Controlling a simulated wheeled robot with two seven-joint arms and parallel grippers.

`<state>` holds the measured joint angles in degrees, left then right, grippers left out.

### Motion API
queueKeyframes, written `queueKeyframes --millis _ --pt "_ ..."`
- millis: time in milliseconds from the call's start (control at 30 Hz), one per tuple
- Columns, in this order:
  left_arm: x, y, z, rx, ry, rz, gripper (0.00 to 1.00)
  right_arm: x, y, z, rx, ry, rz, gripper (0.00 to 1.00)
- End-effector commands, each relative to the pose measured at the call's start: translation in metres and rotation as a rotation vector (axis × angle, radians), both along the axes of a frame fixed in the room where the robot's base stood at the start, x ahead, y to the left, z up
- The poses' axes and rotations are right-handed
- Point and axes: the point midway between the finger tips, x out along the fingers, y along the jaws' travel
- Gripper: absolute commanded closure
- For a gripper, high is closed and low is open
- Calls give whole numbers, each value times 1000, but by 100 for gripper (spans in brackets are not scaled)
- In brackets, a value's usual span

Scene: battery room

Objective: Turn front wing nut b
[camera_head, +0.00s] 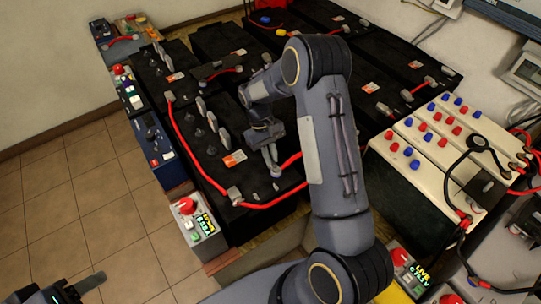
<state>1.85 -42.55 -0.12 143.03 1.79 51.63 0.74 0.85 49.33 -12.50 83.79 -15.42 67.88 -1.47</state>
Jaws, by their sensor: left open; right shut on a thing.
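The front black battery (258,204) has a red cable running along its left and front edges, with grey terminal fittings. My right gripper (270,158) points down at the battery's top, right of an orange label. It is shut on a small grey fitting (275,171), which looks like a wing nut at the end of a short red cable. My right arm hides part of the battery top behind it. The letter of the wing nut cannot be read. My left gripper (84,288) is open and empty over the tiled floor at the lower left, away from the batteries.
More black batteries (217,42) stand behind. A control box with a red knob (187,206) is at the front left corner. A cream unit with red and blue terminals (455,130) is on the right, with loose cables. The tiled floor (95,190) at left is clear.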

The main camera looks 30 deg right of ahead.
Motion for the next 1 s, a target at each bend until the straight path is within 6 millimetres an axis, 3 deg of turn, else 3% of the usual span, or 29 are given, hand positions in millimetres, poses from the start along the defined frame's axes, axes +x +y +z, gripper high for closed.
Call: queueKeyframes --millis 600,633,767,1000 --pt "0 0 -1 0 0 0 43 1 0 1 0 -3 40 100" --pt "0 0 -1 0 0 0 43 1 0 1 -1 -3 39 85" --pt "0 0 -1 0 0 0 43 1 0 1 -1 -2 39 68" --pt "0 0 -1 0 0 0 43 0 0 0 0 -1 38 67"
